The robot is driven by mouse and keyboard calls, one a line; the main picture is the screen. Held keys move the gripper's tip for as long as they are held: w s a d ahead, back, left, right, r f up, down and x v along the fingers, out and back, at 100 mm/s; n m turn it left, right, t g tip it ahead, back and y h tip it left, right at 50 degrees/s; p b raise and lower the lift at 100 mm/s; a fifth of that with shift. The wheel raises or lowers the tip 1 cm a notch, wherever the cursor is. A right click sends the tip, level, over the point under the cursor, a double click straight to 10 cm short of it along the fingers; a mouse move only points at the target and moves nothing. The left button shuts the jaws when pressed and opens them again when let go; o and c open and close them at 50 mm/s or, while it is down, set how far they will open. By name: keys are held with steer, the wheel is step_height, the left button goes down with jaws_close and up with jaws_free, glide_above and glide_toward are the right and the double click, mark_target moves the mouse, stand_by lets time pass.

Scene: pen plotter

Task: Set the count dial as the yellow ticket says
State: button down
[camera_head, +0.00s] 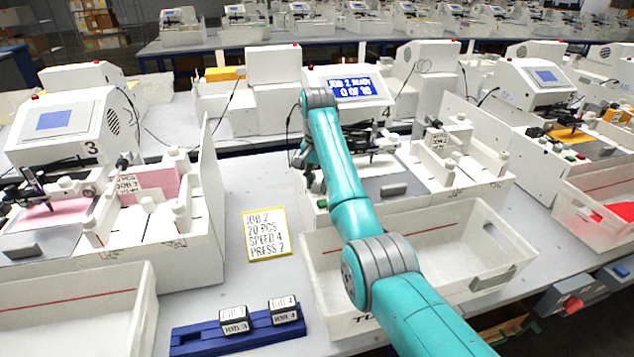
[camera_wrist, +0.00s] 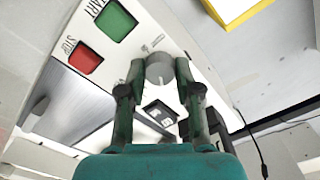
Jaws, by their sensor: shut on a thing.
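The yellow-edged ticket (camera_head: 264,235) lies on the bench left of machine 4 and reads JOB 2, 20 PCS, SPEED 4, PRESS 2. Machine 4's blue screen (camera_head: 357,88) reads JOB 2 READY, 0 OF 10. In the wrist view my gripper (camera_wrist: 158,74) is shut on a round grey dial (camera_wrist: 159,66), one finger on each side. A small dark window (camera_wrist: 160,113) sits just below the dial, its figures unclear. The green START button (camera_wrist: 115,21) and red STOP button (camera_wrist: 85,58) are to the left. In the head view my arm hides the dial.
A white bin (camera_head: 470,235) stands in front of machine 4. A blue rack (camera_head: 186,342) with two labelled blocks (camera_head: 283,309) is at the front left. Machine 3 (camera_head: 65,125) stands to the left. A dark cable (camera_wrist: 250,140) runs right of my gripper.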

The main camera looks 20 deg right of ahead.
steer(key=m, duration=0.5)
stand_by(0.6)
steer(key=c, duration=0.8)
jaws_free()
